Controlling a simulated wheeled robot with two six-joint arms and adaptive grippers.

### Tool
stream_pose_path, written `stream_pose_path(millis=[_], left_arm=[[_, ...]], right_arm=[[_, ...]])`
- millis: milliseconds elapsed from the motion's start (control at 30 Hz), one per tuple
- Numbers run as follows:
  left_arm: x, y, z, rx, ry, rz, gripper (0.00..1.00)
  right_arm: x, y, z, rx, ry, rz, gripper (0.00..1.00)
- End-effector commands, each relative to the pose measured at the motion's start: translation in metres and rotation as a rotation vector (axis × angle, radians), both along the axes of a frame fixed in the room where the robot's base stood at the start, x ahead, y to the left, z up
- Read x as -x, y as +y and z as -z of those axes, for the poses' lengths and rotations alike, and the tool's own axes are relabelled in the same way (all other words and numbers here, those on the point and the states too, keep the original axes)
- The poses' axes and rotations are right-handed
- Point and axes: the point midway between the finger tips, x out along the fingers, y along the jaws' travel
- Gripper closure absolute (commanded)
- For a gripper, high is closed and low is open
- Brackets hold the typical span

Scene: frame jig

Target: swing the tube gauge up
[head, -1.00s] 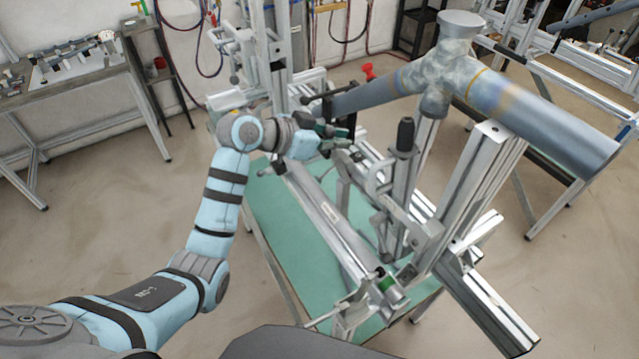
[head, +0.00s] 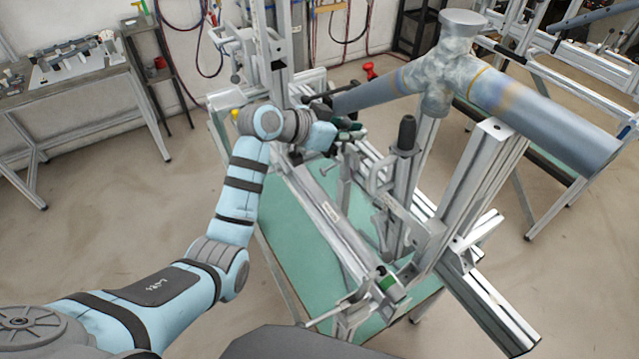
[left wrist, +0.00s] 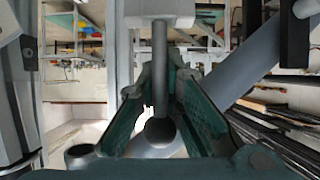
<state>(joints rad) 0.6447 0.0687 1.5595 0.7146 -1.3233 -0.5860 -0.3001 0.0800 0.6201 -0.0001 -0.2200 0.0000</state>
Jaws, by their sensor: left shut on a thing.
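My right gripper is not in view.
A clamp with a black handle (head: 406,133) stands close to the right of the gripper. Aluminium posts (head: 475,185) and a long rail (head: 335,225) crowd the green table (head: 290,235). A red knob (head: 369,70) is behind. Floor to the left is open.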

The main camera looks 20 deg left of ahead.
Motion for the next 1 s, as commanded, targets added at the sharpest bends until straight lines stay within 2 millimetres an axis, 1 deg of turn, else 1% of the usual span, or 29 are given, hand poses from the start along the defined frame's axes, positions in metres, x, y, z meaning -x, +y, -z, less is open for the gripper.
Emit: stream_pose_path(millis=[33,133,533,800,1000], left_arm=[[-0.002,-0.003,0.003,0.002,0.005,0.002,1.0],[-0.006,-0.007,0.003,0.001,0.003,0.003,1.0],[-0.008,-0.009,0.004,0.0,0.005,0.002,1.0],[-0.02,-0.02,0.009,0.001,0.006,0.002,1.0],[-0.024,-0.023,0.009,0.0,0.005,0.003,1.0]], right_arm=[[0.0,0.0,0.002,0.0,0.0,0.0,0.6],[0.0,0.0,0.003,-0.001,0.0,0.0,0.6],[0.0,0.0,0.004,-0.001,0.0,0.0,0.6],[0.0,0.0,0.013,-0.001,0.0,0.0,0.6],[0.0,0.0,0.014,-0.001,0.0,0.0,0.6]])
